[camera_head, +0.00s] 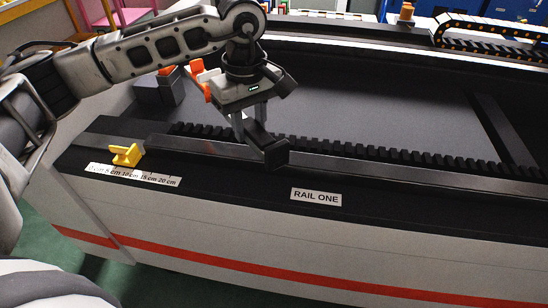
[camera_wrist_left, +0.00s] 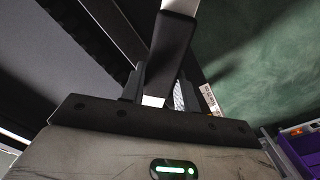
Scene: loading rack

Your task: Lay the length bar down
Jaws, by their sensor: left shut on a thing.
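My left gripper (camera_head: 250,118) points down over the near edge of the machine bed, shut on a dark bar, which I take to be the length bar (camera_head: 268,147). The bar slants down to the right from between the fingers to a blocky dark end over the near rail. In the left wrist view the bar (camera_wrist_left: 171,48) runs away from between the fingers (camera_wrist_left: 155,90), dark with a pale section at the top edge. I cannot tell whether it touches the rail. My right gripper is not in view.
A yellow stop (camera_head: 125,154) sits on the near ledge at the left, behind a white centimetre scale (camera_head: 133,175). A RAIL ONE label (camera_head: 316,197) is to the right. A toothed rack (camera_head: 370,153) runs along the rail. The dark bed (camera_head: 390,105) beyond is largely clear.

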